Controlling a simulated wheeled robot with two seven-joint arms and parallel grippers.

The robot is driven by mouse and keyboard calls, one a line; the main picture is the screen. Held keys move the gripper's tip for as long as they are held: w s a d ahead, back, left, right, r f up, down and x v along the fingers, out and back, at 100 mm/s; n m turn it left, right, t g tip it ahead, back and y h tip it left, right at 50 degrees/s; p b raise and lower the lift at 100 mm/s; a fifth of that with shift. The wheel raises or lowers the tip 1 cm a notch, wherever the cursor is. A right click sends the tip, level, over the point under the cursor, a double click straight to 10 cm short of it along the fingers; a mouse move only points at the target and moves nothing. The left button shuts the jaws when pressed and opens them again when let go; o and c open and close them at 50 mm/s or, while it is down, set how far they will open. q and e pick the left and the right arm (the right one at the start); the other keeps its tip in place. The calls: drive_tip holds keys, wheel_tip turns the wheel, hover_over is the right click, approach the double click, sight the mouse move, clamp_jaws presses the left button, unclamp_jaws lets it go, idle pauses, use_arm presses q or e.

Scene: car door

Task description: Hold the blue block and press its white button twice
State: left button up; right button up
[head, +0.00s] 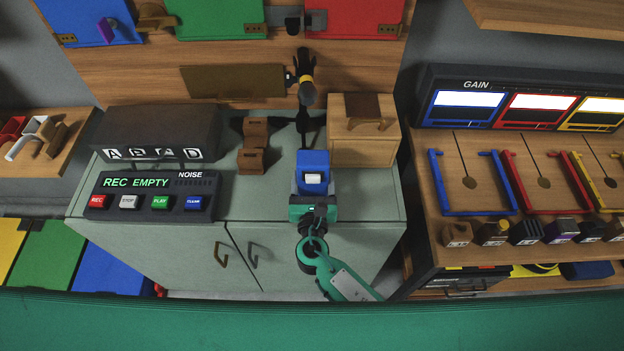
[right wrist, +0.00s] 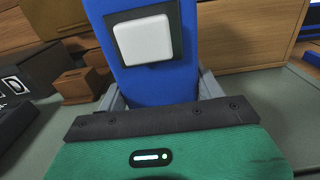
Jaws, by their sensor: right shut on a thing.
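The blue block (head: 313,160) with its white button (head: 313,178) stands above the green-grey cabinet top, in front of the small wooden box. My right gripper (head: 314,190) is shut on the block. In the right wrist view the blue block (right wrist: 152,85) rises between grey fingers, and the white button (right wrist: 144,40) faces the camera on a dark square plate. Nothing touches the button in that view. The lower part of the block is hidden behind my gripper's green housing. My left gripper is not in view.
A recorder panel (head: 148,194) reading "REC EMPTY" lies left on the cabinet top (head: 255,205). A brown holder (head: 253,145), a black microphone-like thing (head: 305,90) and a wooden box (head: 361,145) stand behind. A GAIN console (head: 520,98) is at right.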

idle(0.3)
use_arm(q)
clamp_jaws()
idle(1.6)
